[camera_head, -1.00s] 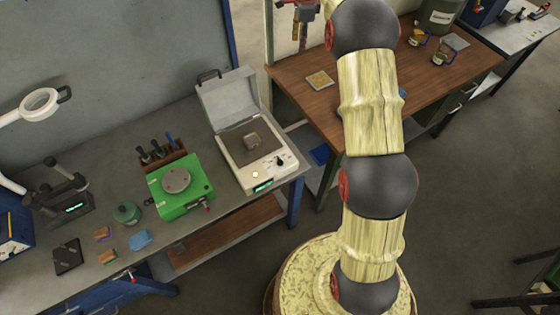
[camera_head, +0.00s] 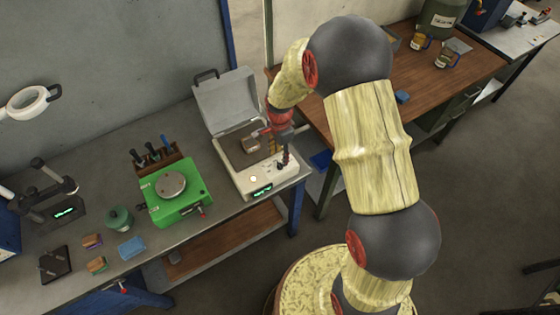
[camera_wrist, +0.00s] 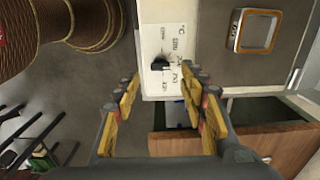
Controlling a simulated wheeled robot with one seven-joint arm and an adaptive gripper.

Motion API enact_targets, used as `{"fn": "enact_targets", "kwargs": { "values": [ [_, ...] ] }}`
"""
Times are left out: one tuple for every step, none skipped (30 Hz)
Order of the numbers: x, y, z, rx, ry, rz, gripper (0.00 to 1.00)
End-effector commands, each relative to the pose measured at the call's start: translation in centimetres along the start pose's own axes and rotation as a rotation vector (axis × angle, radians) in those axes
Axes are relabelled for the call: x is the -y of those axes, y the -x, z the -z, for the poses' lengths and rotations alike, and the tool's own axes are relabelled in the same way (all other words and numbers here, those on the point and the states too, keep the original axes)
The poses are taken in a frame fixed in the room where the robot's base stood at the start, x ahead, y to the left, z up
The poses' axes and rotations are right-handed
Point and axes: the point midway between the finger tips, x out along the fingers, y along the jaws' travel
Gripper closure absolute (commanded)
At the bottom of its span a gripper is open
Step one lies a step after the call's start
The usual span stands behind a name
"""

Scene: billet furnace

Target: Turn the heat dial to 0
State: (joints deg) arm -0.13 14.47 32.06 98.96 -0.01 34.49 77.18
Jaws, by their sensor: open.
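The billet furnace (camera_head: 243,183) is a white box with its grey lid (camera_head: 222,101) raised, at the right end of the grey bench. Its black heat dial (camera_wrist: 160,65) shows in the wrist view on a white panel with small printed marks around it, too small to read surely. My gripper (camera_wrist: 160,92) is open and empty, its yellow-padded fingers apart on either side of the dial's line. It appears short of the dial, without visible contact. In the head view my gripper (camera_head: 284,158) hangs over the furnace's right front and hides the dial.
A green device (camera_head: 172,190) with a round plate stands left of the furnace. A wooden-topped table (camera_head: 440,85) stands to the right.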

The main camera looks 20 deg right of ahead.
Motion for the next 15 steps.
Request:
{"fn": "enact_targets", "kwargs": {
  "values": [
    [-0.1, -1.0, 0.0, 0.001, 0.0, -0.003, 0.58],
    [-0.1, -1.4, 0.0, 0.001, -0.001, -0.004, 0.58],
    [-0.1, -2.1, 0.0, 0.001, -0.001, -0.004, 0.58],
    [-0.1, -2.5, 0.0, 0.001, -0.001, -0.003, 0.58],
    [-0.1, -2.9, 0.0, 0.001, -0.001, -0.003, 0.58],
    [-0.1, -3.4, 0.0, 0.001, -0.001, -0.003, 0.58],
    [0.0, -3.7, 0.0, 0.001, -0.001, -0.003, 0.58],
    [0.0, -4.0, 0.0, 0.001, -0.001, -0.002, 0.58],
    [0.0, -4.3, 0.0, 0.0, -0.001, -0.002, 0.58],
    [0.0, -4.5, 0.0, 0.0, -0.001, -0.001, 0.58],
    [0.0, -4.7, 0.0, 0.0, -0.001, -0.001, 0.58],
    [0.0, -4.8, 0.0, 0.0, -0.001, -0.001, 0.58],
    [0.0, -4.9, 0.0, 0.0, -0.001, -0.001, 0.58],
    [0.0, -5.0, 0.0, 0.0, -0.001, 0.0, 0.58],
    [0.0, -5.0, 0.0, 0.0, -0.001, 0.0, 0.58]
  ]
}}
